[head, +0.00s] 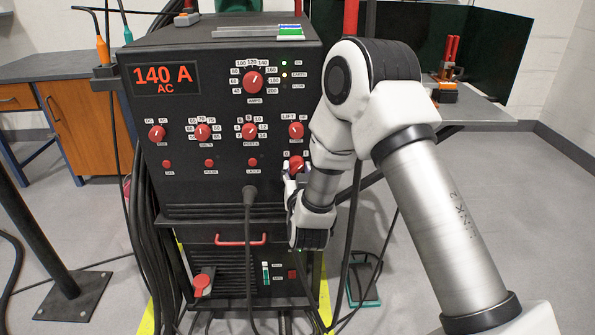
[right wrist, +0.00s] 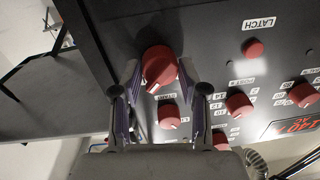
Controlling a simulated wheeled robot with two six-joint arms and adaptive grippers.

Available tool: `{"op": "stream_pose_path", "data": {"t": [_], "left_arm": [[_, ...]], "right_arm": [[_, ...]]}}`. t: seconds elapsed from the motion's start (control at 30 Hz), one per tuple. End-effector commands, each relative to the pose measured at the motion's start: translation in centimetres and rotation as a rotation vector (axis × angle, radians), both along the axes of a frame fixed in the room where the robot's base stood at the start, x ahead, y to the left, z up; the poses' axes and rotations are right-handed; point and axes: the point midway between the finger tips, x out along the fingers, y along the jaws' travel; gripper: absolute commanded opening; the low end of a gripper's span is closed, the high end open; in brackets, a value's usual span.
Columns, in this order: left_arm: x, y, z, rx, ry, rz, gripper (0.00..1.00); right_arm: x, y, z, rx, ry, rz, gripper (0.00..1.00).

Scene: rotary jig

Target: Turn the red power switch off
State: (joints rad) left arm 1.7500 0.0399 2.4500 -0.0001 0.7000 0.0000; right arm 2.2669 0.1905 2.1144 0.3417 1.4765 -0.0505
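The red power switch (right wrist: 160,65) is a round knob on the black front panel of the machine. In the right wrist view, which shows the panel upside down, it sits between the fingertips of my right gripper (right wrist: 160,75). One finger is on each side, close against it with almost no gap. In the head view the switch (head: 296,163) is at the panel's lower right. My right gripper (head: 295,177) reaches it from below and partly covers it. The switch's label is too small to read surely. My left gripper is in neither view.
Several other red knobs and buttons surround it, including the amps knob (head: 253,82) and a LATCH button (right wrist: 253,48). A cable (head: 249,220) hangs from the panel's front. The display (head: 163,80) reads 140 A AC. A bench (head: 480,105) stands at the right.

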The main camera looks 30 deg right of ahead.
Motion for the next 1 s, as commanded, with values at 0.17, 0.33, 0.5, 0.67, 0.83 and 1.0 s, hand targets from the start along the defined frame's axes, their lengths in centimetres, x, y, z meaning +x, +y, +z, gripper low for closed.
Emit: {"op": "stream_pose_path", "data": {"t": [0.17,0.33,0.5,0.67,0.83,1.0], "left_arm": [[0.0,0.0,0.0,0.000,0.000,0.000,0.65],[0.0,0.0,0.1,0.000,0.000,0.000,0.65],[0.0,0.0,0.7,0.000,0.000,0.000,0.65],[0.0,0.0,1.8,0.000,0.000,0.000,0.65],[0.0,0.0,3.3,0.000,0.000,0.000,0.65],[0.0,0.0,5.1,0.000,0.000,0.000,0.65]], "right_arm": [[0.0,0.0,0.0,0.000,0.000,0.000,0.04],[0.0,0.0,0.1,-0.006,0.003,0.000,0.04],[0.0,0.0,0.2,-0.038,0.024,-0.001,0.04],[0.0,0.0,0.4,-0.104,0.064,0.000,0.04],[0.0,0.0,0.5,-0.212,0.132,0.000,0.04],[0.0,0.1,0.6,-0.344,0.213,0.001,0.04]]}}
